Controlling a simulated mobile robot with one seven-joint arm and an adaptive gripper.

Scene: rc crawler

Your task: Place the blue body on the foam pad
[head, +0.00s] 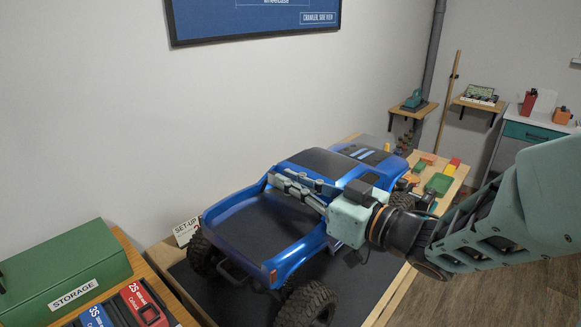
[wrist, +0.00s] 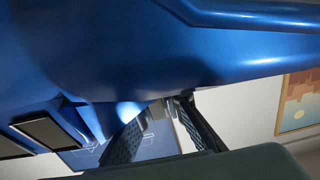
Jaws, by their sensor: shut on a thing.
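The blue body (head: 315,165), a pickup-style shell with dark windows and a dark bed, sits over the wheels of the crawler in the head view. Its blue underside or side fills the top of the wrist view (wrist: 180,60). My gripper (head: 280,178) reaches in from the right across the body, its fingers shut on the body near the middle. In the wrist view the fingers (wrist: 163,112) show at the bottom, below the blue surface; the exact contact is hidden. I cannot tell whether the body is clear of the chassis. I cannot single out the foam pad.
The crawler's black tyres (head: 308,305) stand on a dark mat (head: 362,283) on a wood-edged bench. A green storage box (head: 62,268) and battery packs (head: 133,306) are at the left. Small coloured parts and a green tray (head: 439,184) lie at the bench's far end.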

